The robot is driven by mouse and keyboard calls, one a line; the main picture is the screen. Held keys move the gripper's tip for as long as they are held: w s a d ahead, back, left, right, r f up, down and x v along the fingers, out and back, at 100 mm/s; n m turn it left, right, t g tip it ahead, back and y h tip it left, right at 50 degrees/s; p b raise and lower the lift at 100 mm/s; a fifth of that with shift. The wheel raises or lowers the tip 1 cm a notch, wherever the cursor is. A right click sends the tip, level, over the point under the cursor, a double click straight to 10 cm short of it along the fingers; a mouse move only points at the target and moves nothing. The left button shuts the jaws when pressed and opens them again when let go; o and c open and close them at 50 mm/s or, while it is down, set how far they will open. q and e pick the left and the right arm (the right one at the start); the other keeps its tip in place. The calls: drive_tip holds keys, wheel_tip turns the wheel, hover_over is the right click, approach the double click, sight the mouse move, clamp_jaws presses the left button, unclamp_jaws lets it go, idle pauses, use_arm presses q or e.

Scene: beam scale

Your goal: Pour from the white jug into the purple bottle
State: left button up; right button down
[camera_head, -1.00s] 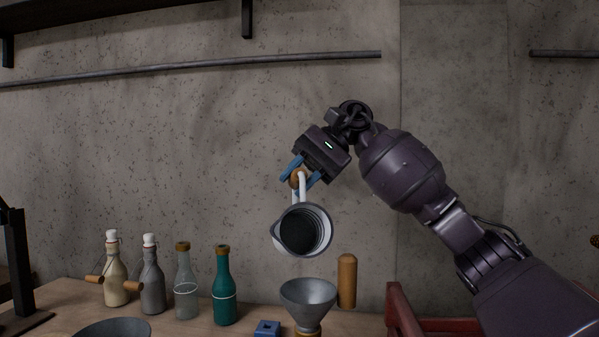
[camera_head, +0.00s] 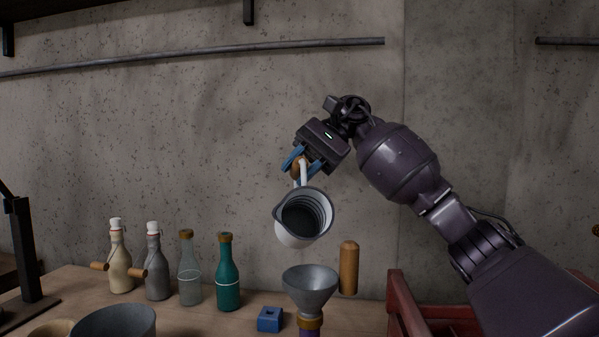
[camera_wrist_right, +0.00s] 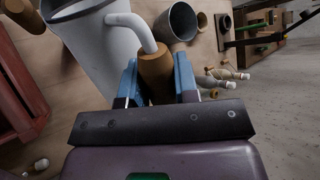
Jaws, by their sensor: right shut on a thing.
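The white jug (camera_head: 289,236) hangs in the air in the head view, tilted, its grey-rimmed mouth facing me and its inside dark. My right gripper (camera_head: 299,168) is shut on the jug's brown handle grip, above the body. The jug and grip (camera_wrist_right: 155,72) also show in the right wrist view, between the blue fingers. Below the jug, and apart from it, a grey funnel (camera_head: 310,284) sits over the purple bottle (camera_head: 309,333). Only a bit of the bottle's neck shows under a gold-brown collar; the rest is cut off. No stream is visible. My left gripper is out of view.
Cream (camera_head: 118,272), grey (camera_head: 156,277), clear (camera_head: 189,285) and teal (camera_head: 228,287) bottles stand left on the table. A blue block (camera_head: 270,319) and a brown cylinder (camera_head: 348,268) flank the funnel. A red frame (camera_head: 402,305) stands right; a grey bowl (camera_head: 120,323) is front left.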

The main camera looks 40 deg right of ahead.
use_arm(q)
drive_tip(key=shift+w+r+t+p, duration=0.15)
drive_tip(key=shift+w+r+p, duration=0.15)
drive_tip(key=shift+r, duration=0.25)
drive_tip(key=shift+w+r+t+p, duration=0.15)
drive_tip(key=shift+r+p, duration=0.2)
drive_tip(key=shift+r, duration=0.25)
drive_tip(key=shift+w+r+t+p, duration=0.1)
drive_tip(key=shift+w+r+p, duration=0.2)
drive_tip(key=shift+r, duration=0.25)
use_arm(e)
drive_tip(key=shift+r, duration=3.25)
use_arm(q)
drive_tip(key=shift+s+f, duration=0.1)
